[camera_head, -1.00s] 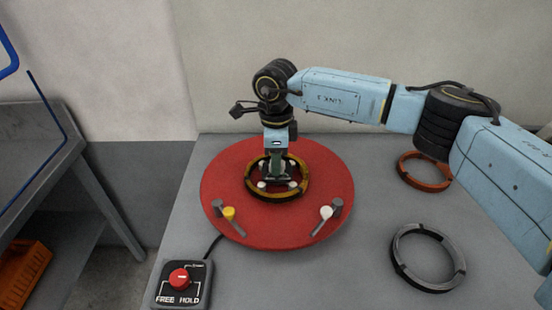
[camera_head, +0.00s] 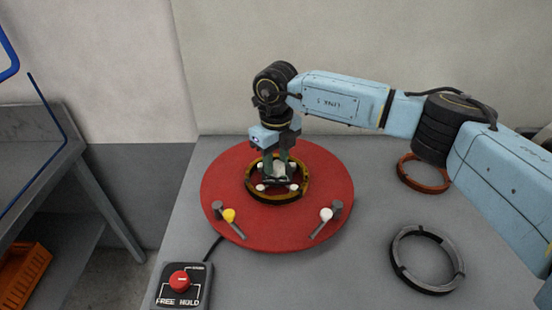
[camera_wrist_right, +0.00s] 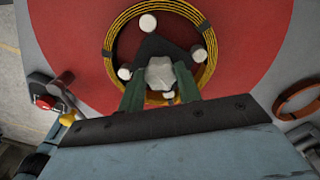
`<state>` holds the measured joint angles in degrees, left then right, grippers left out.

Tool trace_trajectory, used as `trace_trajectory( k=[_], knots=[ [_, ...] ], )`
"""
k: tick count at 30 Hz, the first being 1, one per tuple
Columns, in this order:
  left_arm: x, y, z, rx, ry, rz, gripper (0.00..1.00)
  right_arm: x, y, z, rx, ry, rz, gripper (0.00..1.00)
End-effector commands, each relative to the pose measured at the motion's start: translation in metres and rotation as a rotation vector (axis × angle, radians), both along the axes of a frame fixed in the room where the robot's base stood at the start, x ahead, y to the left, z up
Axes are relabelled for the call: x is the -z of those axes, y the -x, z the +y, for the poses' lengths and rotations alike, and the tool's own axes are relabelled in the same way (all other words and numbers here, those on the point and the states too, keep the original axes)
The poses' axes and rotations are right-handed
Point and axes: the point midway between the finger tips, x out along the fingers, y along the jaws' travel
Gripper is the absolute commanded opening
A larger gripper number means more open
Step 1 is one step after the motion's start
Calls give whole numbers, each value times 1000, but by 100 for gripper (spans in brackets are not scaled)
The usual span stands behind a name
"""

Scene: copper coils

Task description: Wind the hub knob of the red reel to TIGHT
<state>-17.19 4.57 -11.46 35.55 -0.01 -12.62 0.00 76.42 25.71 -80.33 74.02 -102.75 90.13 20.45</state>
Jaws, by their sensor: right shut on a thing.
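The red reel (camera_head: 230,175) is a round red disc lying flat on the grey table. A ring of yellow-brown coil (camera_head: 250,192) sits around its middle, with white pegs inside the ring. My right gripper (camera_head: 278,172) points down over the reel's centre. In the right wrist view its green fingers (camera_wrist_right: 160,88) are shut on the pale grey hub knob (camera_wrist_right: 159,72), beside a dark pointed plate (camera_wrist_right: 160,46). The gripper partly hides the knob in the head view, and I cannot read any TIGHT mark. My left gripper is not in view.
A control box (camera_head: 182,286) with a red knob, marked FREE and HOLD, stands front left. Two small levers, yellow-tipped (camera_head: 229,215) and white-tipped (camera_head: 326,214), sit on the reel's front. A grey ring (camera_head: 428,259) and a copper ring (camera_head: 424,172) lie right.

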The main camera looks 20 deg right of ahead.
Motion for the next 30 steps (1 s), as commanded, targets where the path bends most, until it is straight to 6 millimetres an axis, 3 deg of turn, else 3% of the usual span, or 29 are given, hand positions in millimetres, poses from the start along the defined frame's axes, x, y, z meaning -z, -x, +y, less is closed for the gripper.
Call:
trace_trajectory(
  k=[21, 22, 27, 30],
  knots=[
    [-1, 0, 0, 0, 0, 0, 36, -2, -1, -1, 82, 0, -2, 11],
    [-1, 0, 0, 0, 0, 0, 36, -2, -1, -1, 82, 0, -2, 35],
    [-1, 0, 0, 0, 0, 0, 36, -1, -1, -1, 81, 0, -1, 56],
    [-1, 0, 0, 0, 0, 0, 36, -1, 0, 0, 81, 0, -1, 56]
  ],
)
